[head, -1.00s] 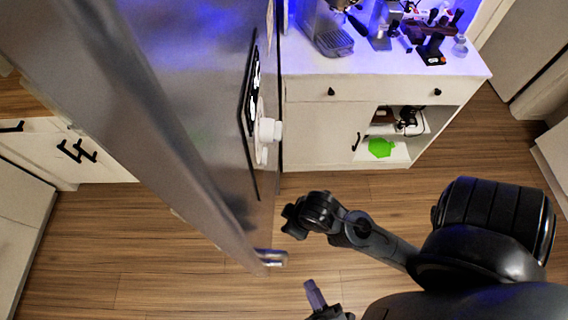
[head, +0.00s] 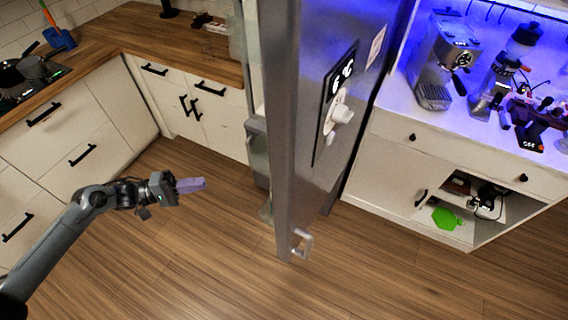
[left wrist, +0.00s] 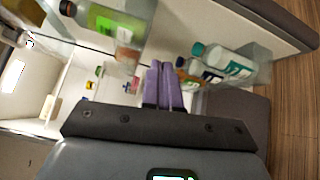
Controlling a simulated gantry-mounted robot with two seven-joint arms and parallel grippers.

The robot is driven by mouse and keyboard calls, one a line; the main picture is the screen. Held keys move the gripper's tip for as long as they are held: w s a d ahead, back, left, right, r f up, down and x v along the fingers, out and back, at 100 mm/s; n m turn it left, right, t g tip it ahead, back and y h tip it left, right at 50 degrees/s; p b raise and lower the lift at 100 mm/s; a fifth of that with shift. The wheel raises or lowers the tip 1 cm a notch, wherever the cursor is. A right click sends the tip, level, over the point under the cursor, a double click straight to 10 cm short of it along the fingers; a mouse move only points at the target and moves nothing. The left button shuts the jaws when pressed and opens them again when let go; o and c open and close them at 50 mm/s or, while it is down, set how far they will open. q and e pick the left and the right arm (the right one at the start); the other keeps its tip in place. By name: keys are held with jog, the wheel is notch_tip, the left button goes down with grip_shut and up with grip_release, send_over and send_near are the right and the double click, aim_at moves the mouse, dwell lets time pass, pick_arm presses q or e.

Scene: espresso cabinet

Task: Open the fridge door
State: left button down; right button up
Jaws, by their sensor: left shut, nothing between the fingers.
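The grey fridge door (head: 330,110) stands open in the middle of the head view, nearly edge-on, with a display panel and white dial on its outer face. Its handle (head: 301,244) is at the lower end of the edge. My left gripper (head: 192,185) is to the left of the door, on its inner side, apart from the handle. Its purple fingers are shut and empty. In the left wrist view these fingers (left wrist: 164,86) point at the fridge inside, with a green-labelled bottle (left wrist: 115,22) and smaller bottles (left wrist: 222,64). My right gripper is out of view.
White drawers and cupboards (head: 80,130) with a wooden counter stand at the left. A white cabinet (head: 400,150) with an espresso machine (head: 440,60) on it is at the right. The wooden floor (head: 190,260) in front is clear.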

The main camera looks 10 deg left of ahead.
pick_arm(q)
jog(key=w+a+r+m, duration=0.2)
jog(key=w+a+r, duration=0.15)
jog(key=r, duration=0.45)
jog(key=p, duration=0.2)
send_near(249, 150)
jog(key=w+d, duration=0.3)
jog(key=w, duration=0.1)
jog(key=shift+s+d+f+t+p, duration=0.15)
jog(key=shift+s+d+p, duration=0.1)
jog(key=shift+d, duration=0.25)
jog(key=shift+s+d+f+t+p, duration=0.15)
jog(key=shift+s+d, duration=0.1)
jog(key=shift+d, duration=0.3)
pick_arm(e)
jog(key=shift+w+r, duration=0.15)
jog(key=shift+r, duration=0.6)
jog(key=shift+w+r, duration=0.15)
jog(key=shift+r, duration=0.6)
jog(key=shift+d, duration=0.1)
